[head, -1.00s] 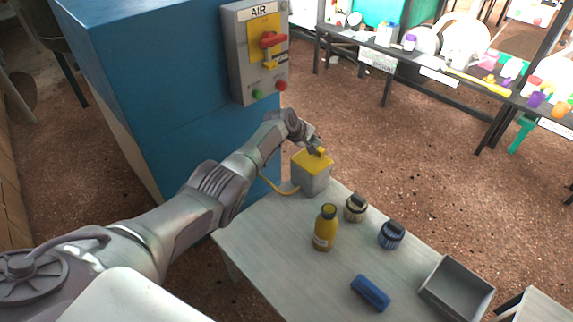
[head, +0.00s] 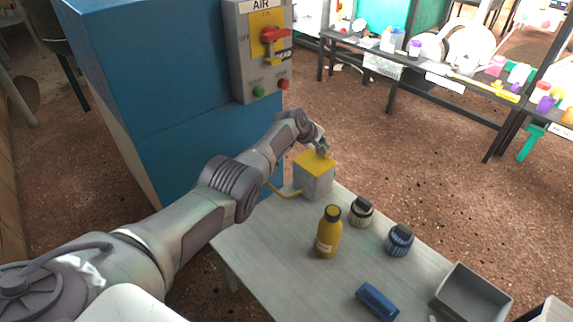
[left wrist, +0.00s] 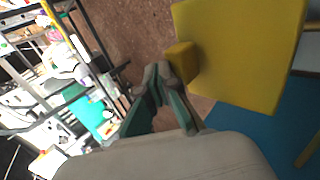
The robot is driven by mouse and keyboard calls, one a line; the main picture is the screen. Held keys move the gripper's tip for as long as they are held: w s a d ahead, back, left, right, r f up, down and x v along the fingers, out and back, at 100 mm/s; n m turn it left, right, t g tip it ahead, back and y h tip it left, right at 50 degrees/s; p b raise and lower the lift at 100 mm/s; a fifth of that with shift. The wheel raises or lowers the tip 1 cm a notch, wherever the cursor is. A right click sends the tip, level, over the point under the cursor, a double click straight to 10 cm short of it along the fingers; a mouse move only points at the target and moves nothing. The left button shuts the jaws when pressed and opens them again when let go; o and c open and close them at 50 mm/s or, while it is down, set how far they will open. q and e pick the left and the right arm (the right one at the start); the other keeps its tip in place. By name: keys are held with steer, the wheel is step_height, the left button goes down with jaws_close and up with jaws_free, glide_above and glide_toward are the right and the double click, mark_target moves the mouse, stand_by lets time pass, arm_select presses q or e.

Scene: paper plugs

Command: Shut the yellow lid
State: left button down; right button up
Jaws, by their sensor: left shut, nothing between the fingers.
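The yellow lid (head: 311,163) lies over the top of a grey box (head: 313,185) at the far corner of the pale table. It looks flat or nearly flat; a small gap under it cannot be ruled out. In the left wrist view the lid (left wrist: 240,50) fills the upper right, with its small yellow tab (left wrist: 181,62) beside the fingertips. My left gripper (head: 324,150) is shut and empty at the tab's edge of the lid; whether it touches is unclear. It also shows in the left wrist view (left wrist: 161,74). My right gripper is out of view.
A yellow bottle (head: 327,236), two ribbed jars (head: 361,212) (head: 399,240), a blue block (head: 377,300) and a grey open tray (head: 470,296) stand on the table (head: 275,255). A yellow cable (head: 286,192) runs from the box. A blue cabinet (head: 165,80) stands behind my left arm.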

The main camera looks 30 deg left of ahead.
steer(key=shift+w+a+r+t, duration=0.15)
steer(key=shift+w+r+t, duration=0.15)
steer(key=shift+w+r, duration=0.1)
arm_select(q)
steer(key=shift+r, duration=0.2)
steer(key=shift+r+p, duration=0.4)
steer(key=shift+p, duration=0.2)
steer(key=shift+r, duration=0.1)
steer(key=shift+s+a+r, duration=0.25)
steer(key=shift+s+r, duration=0.05)
steer(key=shift+r, duration=0.15)
steer(key=v, duration=1)
steer(key=shift+s+r, duration=0.25)
steer(key=shift+s, duration=0.1)
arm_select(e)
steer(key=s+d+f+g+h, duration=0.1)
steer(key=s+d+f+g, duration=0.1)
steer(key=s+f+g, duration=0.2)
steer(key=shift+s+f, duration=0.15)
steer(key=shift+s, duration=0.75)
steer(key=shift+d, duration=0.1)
